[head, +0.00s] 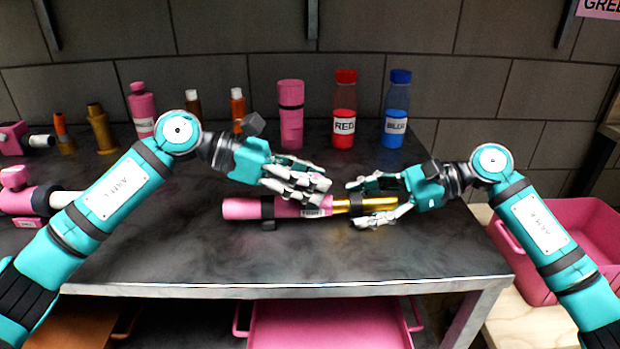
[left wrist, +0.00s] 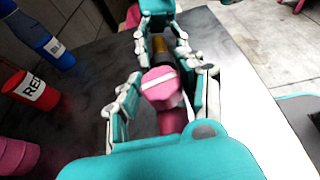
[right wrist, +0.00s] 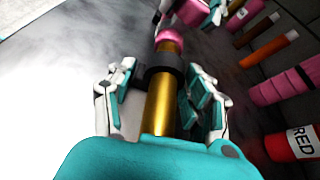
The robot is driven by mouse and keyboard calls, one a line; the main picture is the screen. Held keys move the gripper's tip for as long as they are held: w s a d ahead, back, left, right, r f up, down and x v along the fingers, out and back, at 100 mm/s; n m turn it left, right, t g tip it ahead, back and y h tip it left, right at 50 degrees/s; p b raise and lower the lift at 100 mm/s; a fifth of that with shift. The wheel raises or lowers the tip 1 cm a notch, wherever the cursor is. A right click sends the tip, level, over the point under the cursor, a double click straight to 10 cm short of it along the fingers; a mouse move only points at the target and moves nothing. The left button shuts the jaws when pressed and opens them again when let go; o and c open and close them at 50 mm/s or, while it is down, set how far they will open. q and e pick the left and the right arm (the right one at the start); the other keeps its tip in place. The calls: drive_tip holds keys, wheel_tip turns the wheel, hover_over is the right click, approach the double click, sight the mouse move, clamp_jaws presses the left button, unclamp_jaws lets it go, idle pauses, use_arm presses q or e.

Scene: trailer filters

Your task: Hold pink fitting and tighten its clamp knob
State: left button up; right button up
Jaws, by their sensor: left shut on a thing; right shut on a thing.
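The pink fitting (head: 240,209) is a long pink cylinder lying level above the dark bench, with a gold tube (head: 340,205) running from its right end. My left gripper (head: 322,192) is over that right end. In the left wrist view, its fingers close around a pink faceted knob (left wrist: 162,86) with a pale stripe; the pink body shows below. My right gripper (head: 368,203) is shut on the gold tube, which also shows between its fingers in the right wrist view (right wrist: 160,105). The fingers partly hide the knob and tube in the head view.
Black supports (head: 268,212) carry the fitting. Behind stand a pink canister (head: 291,115), a RED bottle (head: 345,110) and a BLUE bottle (head: 396,110). More fittings (head: 100,130) are at the left. A pink bin (head: 560,225) is at the right. The bench front is clear.

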use_arm(q)
drive_tip(key=shift+w+m+g, duration=0.1)
drive_tip(key=shift+m+g, duration=0.9)
drive_tip(key=shift+g, duration=0.1)
drive_tip(key=o, duration=1.2)
drive_tip(key=shift+a, duration=0.15)
drive_tip(key=v, duration=1.2)
drive_tip(key=shift+w, duration=0.1)
use_arm(e)
drive_tip(key=o, duration=1.4)
drive_tip(key=shift+d, duration=0.1)
